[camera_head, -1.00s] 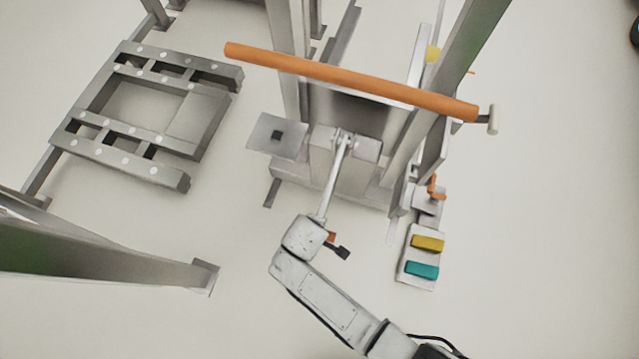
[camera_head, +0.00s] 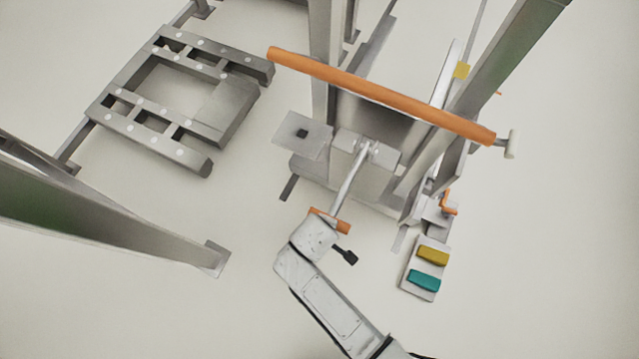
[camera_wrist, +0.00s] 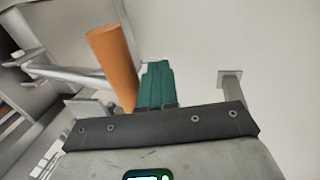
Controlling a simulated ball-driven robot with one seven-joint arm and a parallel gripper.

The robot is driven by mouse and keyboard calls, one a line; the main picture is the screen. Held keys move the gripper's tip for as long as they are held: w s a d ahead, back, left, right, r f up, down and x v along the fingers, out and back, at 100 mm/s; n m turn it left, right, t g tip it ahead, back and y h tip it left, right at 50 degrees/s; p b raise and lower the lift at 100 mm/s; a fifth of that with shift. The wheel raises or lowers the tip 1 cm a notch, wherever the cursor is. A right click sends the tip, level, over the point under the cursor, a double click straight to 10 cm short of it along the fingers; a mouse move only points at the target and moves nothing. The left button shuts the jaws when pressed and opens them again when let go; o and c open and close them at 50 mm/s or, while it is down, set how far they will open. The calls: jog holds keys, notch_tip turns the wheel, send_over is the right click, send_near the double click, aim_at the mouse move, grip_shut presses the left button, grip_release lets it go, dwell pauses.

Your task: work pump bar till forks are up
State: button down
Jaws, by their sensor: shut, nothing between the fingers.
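The pump bar (camera_head: 349,184) is a thin silver lever that slants down from the lifter's grey body toward my wrist, with an orange cross grip (camera_head: 330,221) at its end. In the wrist view the orange grip (camera_wrist: 112,62) stands just left of my gripper (camera_wrist: 156,68). My gripper's teal fingers are together and empty, beside the grip and not around it. Whether they touch it I cannot tell. In the head view my wrist hides the fingers and part of the grip. I cannot make out the forks or their height for certain.
A long orange handlebar (camera_head: 385,95) spans the lifter. A pedestal with yellow (camera_head: 433,256) and teal (camera_head: 424,280) pads stands right of my arm. A steel frame with two rails (camera_head: 150,140) lies at left. A beam (camera_head: 110,235) reaches in lower left. Floor at right is clear.

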jog(key=v, duration=0.7)
jog(key=shift+s+p, duration=0.15)
jog(key=shift+p, duration=0.2)
jog(key=shift+r, duration=0.15)
